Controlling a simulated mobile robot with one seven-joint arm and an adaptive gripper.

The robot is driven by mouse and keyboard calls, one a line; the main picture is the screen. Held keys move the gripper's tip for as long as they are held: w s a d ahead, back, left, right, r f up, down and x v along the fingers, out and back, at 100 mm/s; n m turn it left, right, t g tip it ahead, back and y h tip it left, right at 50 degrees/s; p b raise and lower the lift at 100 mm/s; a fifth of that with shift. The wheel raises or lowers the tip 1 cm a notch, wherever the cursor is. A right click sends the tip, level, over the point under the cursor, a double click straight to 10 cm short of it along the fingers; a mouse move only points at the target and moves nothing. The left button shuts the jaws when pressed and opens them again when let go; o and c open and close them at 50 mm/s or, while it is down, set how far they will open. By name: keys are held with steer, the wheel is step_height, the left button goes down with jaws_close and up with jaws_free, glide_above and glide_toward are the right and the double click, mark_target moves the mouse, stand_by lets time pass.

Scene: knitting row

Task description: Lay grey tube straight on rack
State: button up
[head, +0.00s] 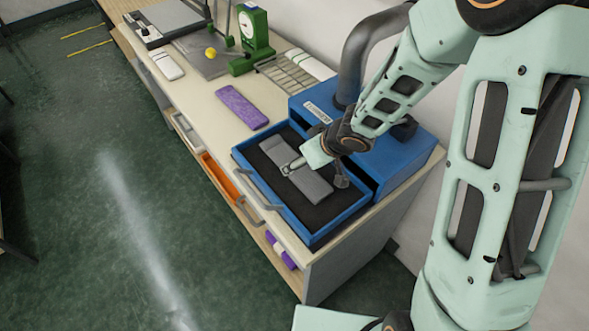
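A flat grey tube (309,186) lies in the open blue drawer (238,155) at the near end of the bench. It runs slantwise over the dark drawer floor; its paler part (273,153) is toward the far left. My gripper (316,175) is over the tube, pointing down into the drawer. Its fingers look spread, one over the tube's middle and one by its right side. Whether they touch the tube is unclear. A wire rack (283,75) lies on the bench beyond the blue cabinet, with a white piece (311,66) at its right side.
A purple tube (241,107) lies on the bench left of the rack. A green dial scale (253,35) stands behind it, near a yellow ball (211,53). A thick grey pipe (362,55) rises from the blue cabinet (390,160). Bench between purple tube and drawer is clear.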

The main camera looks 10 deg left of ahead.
steer(key=b+x, duration=0.2)
steer(key=x, duration=0.3)
steer(key=shift+f, duration=0.15)
steer(key=c, duration=1.1)
steer(key=shift+r, duration=0.25)
